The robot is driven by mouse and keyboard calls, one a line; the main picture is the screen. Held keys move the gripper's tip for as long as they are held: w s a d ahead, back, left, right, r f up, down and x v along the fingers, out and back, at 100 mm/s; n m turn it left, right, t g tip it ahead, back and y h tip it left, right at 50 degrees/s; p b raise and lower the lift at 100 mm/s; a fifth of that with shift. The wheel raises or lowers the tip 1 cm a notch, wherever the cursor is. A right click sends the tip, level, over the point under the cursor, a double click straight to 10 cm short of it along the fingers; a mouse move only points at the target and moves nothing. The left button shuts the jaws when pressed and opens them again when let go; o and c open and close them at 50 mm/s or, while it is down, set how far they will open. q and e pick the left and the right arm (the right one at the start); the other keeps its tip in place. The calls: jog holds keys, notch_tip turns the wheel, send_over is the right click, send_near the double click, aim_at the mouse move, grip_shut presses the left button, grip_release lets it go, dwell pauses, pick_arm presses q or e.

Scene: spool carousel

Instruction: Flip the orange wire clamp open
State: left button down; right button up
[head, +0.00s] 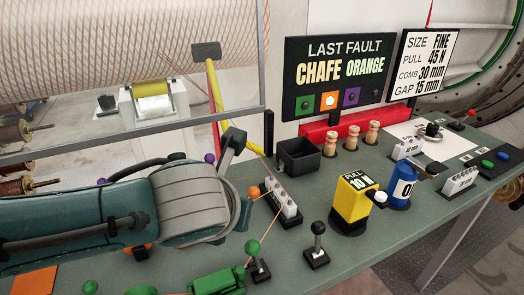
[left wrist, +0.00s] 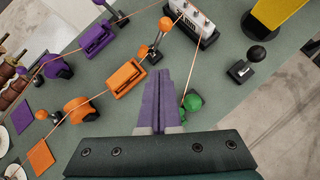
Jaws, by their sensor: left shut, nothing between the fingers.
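The orange wire clamp (left wrist: 127,77) is a small ridged block in the left wrist view, with a thin wire running along it. I cannot tell surely whether its flap is down. My left gripper (left wrist: 159,73) is shut and empty. Its purple fingers show just right of the clamp in the picture; I see no clear contact. In the head view my left arm hides the clamp and my fingertips. An orange ball (left wrist: 166,24) on a tilted lever stands beyond the clamp; it also shows in the head view (head: 253,192). My right gripper is not in view.
Near my fingers are a green ball (left wrist: 192,101) on a lever, an orange wheel (left wrist: 78,108) and a white-topped comb block (left wrist: 196,20). A purple clamp (left wrist: 96,38) lies beyond. A black-knobbed lever (head: 317,245) and yellow box (head: 351,203) stand to the right.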

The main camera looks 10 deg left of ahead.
pick_arm(q)
jog(key=shift+d+p+v, duration=0.15)
jog(key=shift+p+v, duration=0.05)
jog(key=shift+v, duration=0.9)
jog(key=shift+d+p+v, duration=0.1)
jog(key=shift+p+v, duration=0.05)
jog(key=shift+v, duration=0.9)
jog(key=shift+w+r, duration=0.15)
